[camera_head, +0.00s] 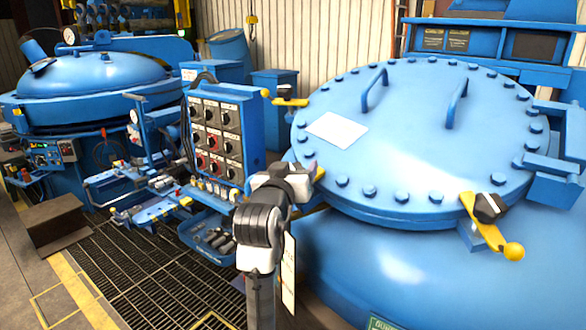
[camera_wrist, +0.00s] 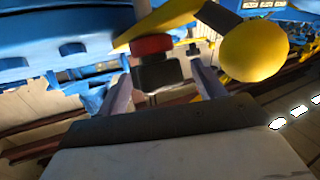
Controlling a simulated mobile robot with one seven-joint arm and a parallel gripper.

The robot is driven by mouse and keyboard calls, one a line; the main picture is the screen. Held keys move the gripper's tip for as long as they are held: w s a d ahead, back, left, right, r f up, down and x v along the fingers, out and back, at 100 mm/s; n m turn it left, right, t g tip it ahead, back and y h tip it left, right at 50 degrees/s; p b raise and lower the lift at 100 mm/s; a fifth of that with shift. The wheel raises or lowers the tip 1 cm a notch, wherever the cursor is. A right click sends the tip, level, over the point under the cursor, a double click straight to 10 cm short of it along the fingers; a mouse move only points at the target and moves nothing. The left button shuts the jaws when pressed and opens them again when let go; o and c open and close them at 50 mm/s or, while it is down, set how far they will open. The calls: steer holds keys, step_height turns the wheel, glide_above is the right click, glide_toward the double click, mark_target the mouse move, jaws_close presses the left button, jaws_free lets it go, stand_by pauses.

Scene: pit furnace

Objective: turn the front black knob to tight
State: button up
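In the wrist view a black knob (camera_wrist: 157,72) with a red band sits under a yellow clamp bar with a round ball end (camera_wrist: 254,50). My gripper (camera_wrist: 163,84) is open, one finger on each side of this knob, with a gap visible on both sides. In the head view my gripper (camera_head: 316,172) is at the left rim of the large blue lid (camera_head: 430,150) and hides that knob. Two other black knobs show on yellow bars, one at the lid's front right (camera_head: 490,207) and one at its back left (camera_head: 285,91). I cannot tell whether the fingers touch the knob.
A blue control panel (camera_head: 222,137) with several switches stands just left of my arm. A blue tray (camera_head: 207,238) sits below it. A second blue vessel (camera_head: 95,72) is at the back left. The floor grating (camera_head: 130,270) at the lower left is mostly clear.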

steer(key=c, duration=0.9)
steer(key=shift+c, duration=0.2)
steer(key=shift+f+m+h+b, duration=0.1)
steer(key=shift+m+h+b, duration=0.2)
steer(key=m+g+h+b, duration=0.2)
steer(key=m+h+b, duration=0.1)
steer(key=m+h, duration=0.1)
steer(key=shift+a+f+m+h, duration=0.1)
steer(key=shift+m+h, duration=0.3)
steer(key=shift+h, duration=0.1)
steer(key=m+g+h+b, duration=0.3)
steer(key=m+g+h, duration=0.1)
steer(key=m+g, duration=0.1)
steer(key=shift+m, duration=0.5)
steer(key=m+g, duration=0.1)
steer(key=m+g+h, duration=0.1)
steer(key=m+g, duration=0.1)
steer(key=m+g+h, duration=0.1)
steer(key=g, duration=0.1)
steer(key=shift+s+r, duration=0.1)
steer(key=shift+r, duration=0.2)
steer(key=shift+m+g+p, duration=0.55)
steer(key=shift+m+g, duration=1.85)
steer(key=shift+g, duration=0.2)
steer(key=shift+f, duration=0.1)
